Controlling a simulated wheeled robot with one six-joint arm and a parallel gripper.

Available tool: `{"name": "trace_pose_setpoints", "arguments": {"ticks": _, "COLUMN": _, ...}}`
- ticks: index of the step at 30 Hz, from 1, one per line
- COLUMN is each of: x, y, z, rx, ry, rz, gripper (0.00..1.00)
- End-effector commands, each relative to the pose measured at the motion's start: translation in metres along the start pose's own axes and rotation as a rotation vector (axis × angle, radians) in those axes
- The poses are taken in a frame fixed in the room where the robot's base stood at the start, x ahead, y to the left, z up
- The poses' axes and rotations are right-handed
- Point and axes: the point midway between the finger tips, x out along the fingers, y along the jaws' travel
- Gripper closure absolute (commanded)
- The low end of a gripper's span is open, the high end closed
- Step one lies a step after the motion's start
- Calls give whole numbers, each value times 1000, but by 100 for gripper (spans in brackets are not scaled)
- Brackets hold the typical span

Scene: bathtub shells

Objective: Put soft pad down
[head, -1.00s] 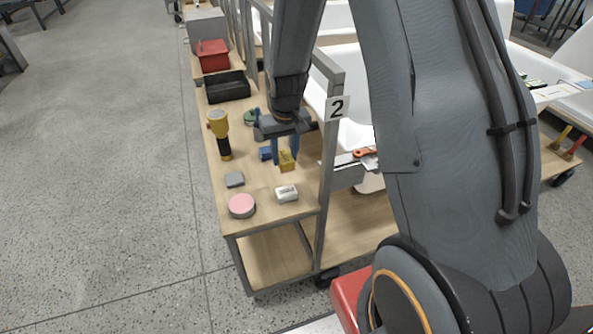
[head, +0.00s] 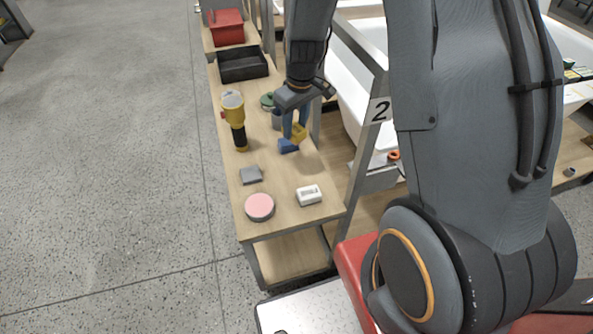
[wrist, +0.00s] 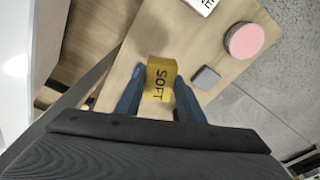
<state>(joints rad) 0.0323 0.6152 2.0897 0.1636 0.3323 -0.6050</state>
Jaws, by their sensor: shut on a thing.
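The soft pad is a small yellow block (head: 299,131) with "SOFT" printed on it; its lettered face shows in the wrist view (wrist: 160,80). My gripper (head: 296,124) is shut on it, with one blue finger on each side. The pad is over the wooden cart top (head: 283,185), near its right side. I cannot tell how large the gap between the pad and the surface is.
A yellow and black flashlight (head: 236,120), grey block (head: 251,175), pink round pad (head: 260,207) and white labelled block (head: 309,195) stand on the cart. A black tray (head: 243,65) is behind. Bare wood lies mid-front.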

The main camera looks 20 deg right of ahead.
Motion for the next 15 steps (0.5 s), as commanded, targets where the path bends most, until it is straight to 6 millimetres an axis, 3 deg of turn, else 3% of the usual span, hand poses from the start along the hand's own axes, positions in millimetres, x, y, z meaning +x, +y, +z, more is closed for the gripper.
{"name": "trace_pose_setpoints", "arguments": {"ticks": 15, "x": 16, "y": -7, "z": 22, "rx": -768, "ry": -1, "rz": -95, "gripper": 93}}
